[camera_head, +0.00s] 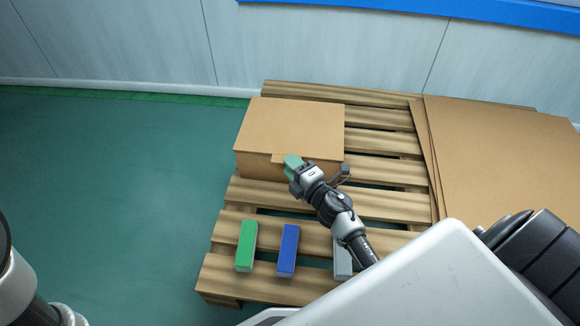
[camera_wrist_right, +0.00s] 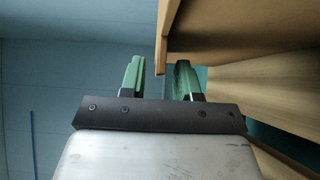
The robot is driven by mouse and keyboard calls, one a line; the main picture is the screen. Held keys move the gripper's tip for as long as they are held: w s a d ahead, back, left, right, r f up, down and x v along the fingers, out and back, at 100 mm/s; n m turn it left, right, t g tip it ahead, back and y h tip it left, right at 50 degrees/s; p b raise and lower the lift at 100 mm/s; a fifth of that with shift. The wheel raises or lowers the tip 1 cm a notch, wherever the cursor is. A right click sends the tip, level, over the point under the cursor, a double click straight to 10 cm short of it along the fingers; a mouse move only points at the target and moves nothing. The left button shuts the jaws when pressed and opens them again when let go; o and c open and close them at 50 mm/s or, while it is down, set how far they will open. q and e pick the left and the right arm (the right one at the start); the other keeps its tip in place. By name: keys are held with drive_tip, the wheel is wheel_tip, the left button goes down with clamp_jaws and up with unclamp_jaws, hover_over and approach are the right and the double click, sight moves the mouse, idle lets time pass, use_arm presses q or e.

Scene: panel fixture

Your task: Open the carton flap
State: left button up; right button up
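A closed brown carton (camera_head: 292,125) sits on the wooden pallet, its top flat. A small cardboard flap edge (camera_head: 277,158) shows at the carton's front, beside my right gripper (camera_head: 291,166). In the right wrist view the two green fingers of my right gripper (camera_wrist_right: 158,82) stand apart with a gap between them. The flap's brown edge (camera_wrist_right: 163,45) shows at the upper part of that gap, close to the right finger. I cannot tell whether it touches a finger. Part of my left arm shows at the lower left of the head view; its gripper is not seen.
The pallet (camera_head: 385,205) also bears a green block (camera_head: 246,245), a blue block (camera_head: 288,250) and a grey block (camera_head: 342,262) at its front. Flat cardboard sheets (camera_head: 500,150) lie at the right. A wall stands behind. The green floor at left is clear.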

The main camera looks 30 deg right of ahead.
drive_tip(key=shift+w, duration=0.5)
clamp_jaws()
